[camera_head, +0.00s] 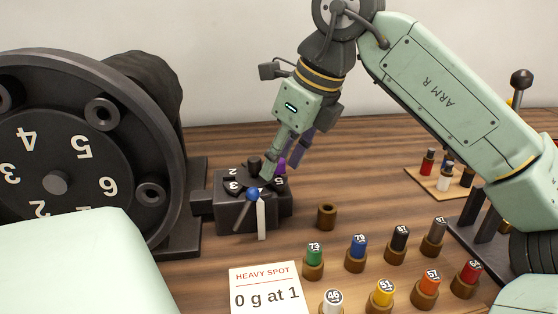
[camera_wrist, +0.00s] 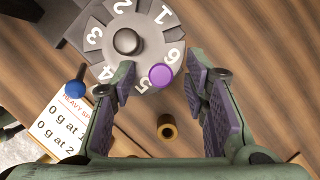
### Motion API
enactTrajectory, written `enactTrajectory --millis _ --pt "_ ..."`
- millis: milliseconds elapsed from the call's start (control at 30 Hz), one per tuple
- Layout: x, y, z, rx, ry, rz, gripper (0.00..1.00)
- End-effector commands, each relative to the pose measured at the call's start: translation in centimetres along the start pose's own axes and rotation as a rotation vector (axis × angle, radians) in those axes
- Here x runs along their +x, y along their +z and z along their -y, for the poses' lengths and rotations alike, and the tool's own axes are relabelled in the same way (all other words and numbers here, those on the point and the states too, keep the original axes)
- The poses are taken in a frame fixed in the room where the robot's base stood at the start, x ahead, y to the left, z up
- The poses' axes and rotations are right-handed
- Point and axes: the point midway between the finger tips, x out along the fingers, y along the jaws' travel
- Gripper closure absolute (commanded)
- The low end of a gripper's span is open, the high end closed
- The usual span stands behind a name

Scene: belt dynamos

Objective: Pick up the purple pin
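The purple pin (camera_head: 281,167) stands in the numbered disc (camera_head: 238,186) on the small dark block. In the wrist view the purple pin (camera_wrist: 161,76) shows its round top in the disc (camera_wrist: 98,40), beside the 6. My gripper (camera_wrist: 160,88) is open, with one finger to each side of the pin's top in that view. In the head view my gripper (camera_head: 284,161) points down at the disc, and its near finger partly hides the pin. I cannot tell whether a finger touches it.
An empty brown holder (camera_head: 327,217) stands right of the block. Several coloured numbered pins in holders, such as a green pin (camera_head: 314,254), fill the front right. A blue-knobbed lever (camera_head: 253,195) is at the block's front. A large numbered wheel (camera_head: 60,150) stands left.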

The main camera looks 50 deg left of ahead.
Motion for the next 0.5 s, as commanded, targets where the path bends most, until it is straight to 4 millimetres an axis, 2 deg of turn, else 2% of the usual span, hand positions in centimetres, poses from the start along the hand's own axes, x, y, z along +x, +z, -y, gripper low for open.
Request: enactTrajectory --millis 67,500 --pt "-0.01 -0.01 0.01 0.000 0.000 0.000 0.65" --pt "-0.03 -0.01 0.01 0.000 0.000 0.000 0.94"
